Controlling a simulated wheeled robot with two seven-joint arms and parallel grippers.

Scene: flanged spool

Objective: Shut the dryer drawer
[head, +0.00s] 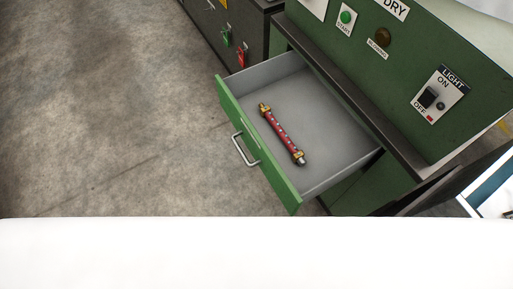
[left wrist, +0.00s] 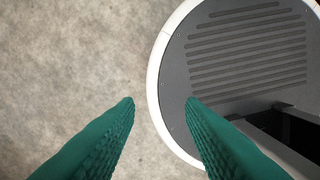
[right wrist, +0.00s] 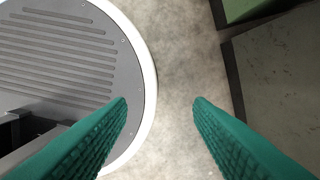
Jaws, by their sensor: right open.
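The dryer drawer (head: 345,143) stands pulled out of the green dryer cabinet (head: 408,75) in the head view. It has a green front (head: 254,143) with a silver bar handle (head: 243,151). A red rod with brass-coloured ends (head: 282,133) lies inside on the grey drawer floor. Neither gripper shows in the head view. My left gripper (left wrist: 160,100) is open and empty above the floor and my base in the left wrist view. My right gripper (right wrist: 160,100) is open and empty in the right wrist view, apart from the drawer.
The dryer panel carries a green start button (head: 346,17) and a light switch (head: 428,97). A dark cabinet with green and red tags (head: 233,35) stands at the back. Bare concrete floor (head: 110,110) lies left of the drawer. Green and dark surfaces (right wrist: 275,80) edge the right wrist view.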

